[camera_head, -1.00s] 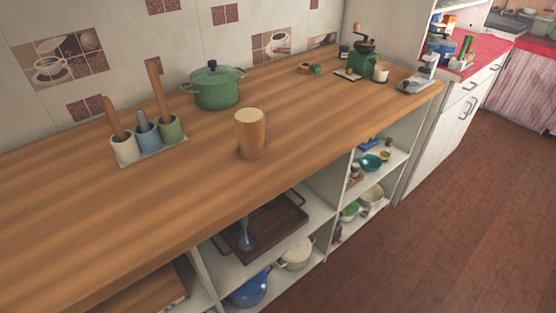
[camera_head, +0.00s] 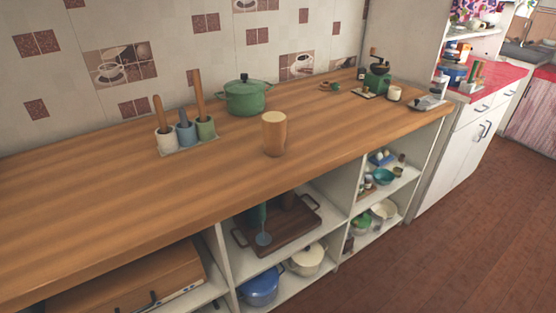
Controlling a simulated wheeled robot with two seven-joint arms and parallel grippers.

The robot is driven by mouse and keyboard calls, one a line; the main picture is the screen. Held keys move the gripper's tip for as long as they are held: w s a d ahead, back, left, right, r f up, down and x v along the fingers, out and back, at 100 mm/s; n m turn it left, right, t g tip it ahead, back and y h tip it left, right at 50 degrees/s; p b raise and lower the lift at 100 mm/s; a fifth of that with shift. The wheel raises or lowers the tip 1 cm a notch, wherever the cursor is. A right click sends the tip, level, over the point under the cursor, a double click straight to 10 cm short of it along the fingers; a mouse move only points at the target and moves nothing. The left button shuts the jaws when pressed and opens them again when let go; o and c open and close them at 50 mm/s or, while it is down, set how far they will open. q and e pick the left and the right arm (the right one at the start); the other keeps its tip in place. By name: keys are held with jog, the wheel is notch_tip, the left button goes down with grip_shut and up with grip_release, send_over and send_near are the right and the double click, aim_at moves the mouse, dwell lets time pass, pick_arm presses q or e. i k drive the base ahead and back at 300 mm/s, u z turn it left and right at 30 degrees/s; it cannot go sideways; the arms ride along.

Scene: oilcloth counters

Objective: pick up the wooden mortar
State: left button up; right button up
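The wooden mortar (camera_head: 274,134) looks like a plain, light brown wooden cylinder with a paler top. It stands upright on the wooden counter (camera_head: 90,210), near the front edge around the middle of its length. Nothing touches it. Whether its top is hollow is too small to tell. Neither of my grippers shows in the view.
Left of the mortar, a small tray (camera_head: 190,148) bears white, blue and green cups with wooden and grey sticks. A green lidded pot (camera_head: 245,98) stands behind. A green coffee grinder (camera_head: 377,79) is at the far right. Open shelves (camera_head: 345,190) lie below. The counter's left part is bare.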

aim_at(274, 134)
jog(key=u, duration=0.25)
jog(key=i, duration=0.85)
jog(key=u, duration=0.15)
